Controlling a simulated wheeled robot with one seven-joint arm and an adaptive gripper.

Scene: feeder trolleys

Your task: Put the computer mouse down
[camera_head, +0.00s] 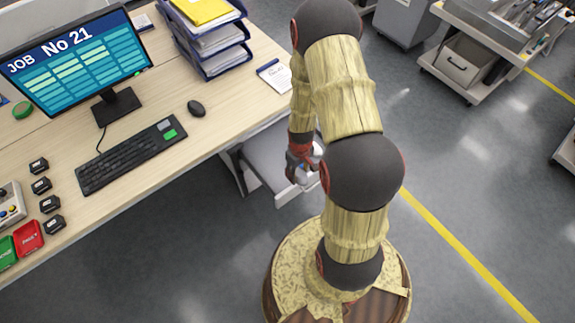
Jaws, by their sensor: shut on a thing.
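My gripper (301,171) hangs at the end of my arm, beyond the desk's right edge and over a light grey drawer unit (283,196). It is shut on a small pale object (303,178), mostly hidden by the fingers and my arm, so I cannot tell what it is. A black computer mouse (196,108) lies on the wooden desk (220,92), right of the keyboard (131,155), apart from my gripper.
A monitor (75,62), blue letter trays (213,45) and a paper pad (275,76) stand on the desk. Several small black blocks (41,186) lie left of the keyboard. A trolley (470,60) stands at the upper right.

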